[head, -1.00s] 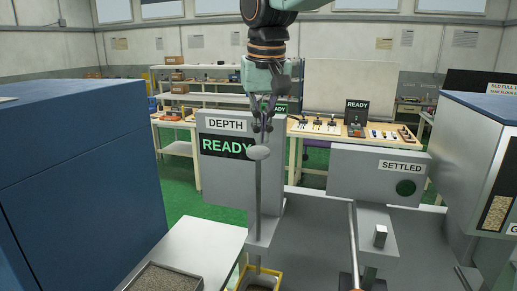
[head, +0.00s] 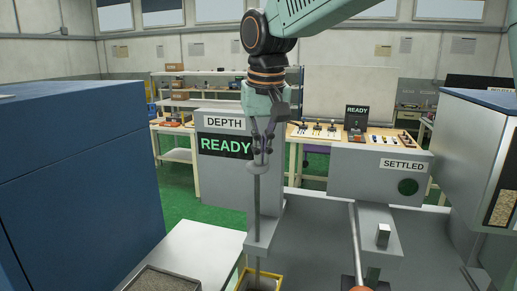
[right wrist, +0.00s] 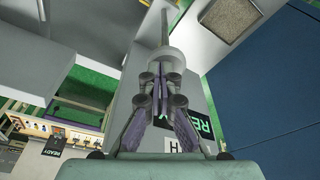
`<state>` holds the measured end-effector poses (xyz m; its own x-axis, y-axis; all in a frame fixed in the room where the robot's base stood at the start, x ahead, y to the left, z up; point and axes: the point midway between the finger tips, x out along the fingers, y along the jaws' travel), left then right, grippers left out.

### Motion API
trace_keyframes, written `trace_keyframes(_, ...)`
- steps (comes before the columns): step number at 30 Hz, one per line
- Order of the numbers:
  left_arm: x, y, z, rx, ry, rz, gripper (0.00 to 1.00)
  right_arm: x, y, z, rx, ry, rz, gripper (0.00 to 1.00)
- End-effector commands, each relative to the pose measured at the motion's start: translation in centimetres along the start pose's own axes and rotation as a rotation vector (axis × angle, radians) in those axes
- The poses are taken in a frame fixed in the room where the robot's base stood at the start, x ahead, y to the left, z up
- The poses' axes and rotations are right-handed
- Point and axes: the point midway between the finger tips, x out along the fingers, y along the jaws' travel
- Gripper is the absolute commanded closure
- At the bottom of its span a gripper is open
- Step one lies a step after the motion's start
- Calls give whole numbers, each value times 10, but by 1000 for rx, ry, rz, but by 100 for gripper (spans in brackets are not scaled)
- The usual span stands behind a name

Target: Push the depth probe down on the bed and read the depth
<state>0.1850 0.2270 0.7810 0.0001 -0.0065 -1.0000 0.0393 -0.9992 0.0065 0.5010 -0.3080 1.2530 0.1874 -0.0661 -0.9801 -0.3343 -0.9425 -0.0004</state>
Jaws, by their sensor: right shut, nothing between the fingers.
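The depth probe is a thin upright grey rod (head: 257,205) with a pale round knob on top. It passes down through a grey bracket (head: 260,240) towards a yellow-rimmed container (head: 275,284) at the bottom edge. My right gripper (head: 261,150) points down, shut and empty, with its fingertips at the knob and partly covering it. In the right wrist view the shut fingers (right wrist: 163,82) reach the pale knob (right wrist: 165,60); whether they touch cannot be told. The depth display (head: 226,145) behind the rod reads READY. My left gripper is not in view.
A blue cabinet (head: 80,190) stands close on the left. A tray of grains (head: 160,280) lies on a white bench. To the right are a SETTLED panel (head: 370,170), a slanted rod (head: 355,245) and another cabinet. Workbenches stand behind.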

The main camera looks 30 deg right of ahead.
Motion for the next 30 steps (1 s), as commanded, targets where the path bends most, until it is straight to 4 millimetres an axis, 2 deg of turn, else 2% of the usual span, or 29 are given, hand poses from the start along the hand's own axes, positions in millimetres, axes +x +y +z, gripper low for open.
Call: trace_keyframes(30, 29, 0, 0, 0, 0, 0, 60, 53, 0, 11, 0, -2, 0, 100)
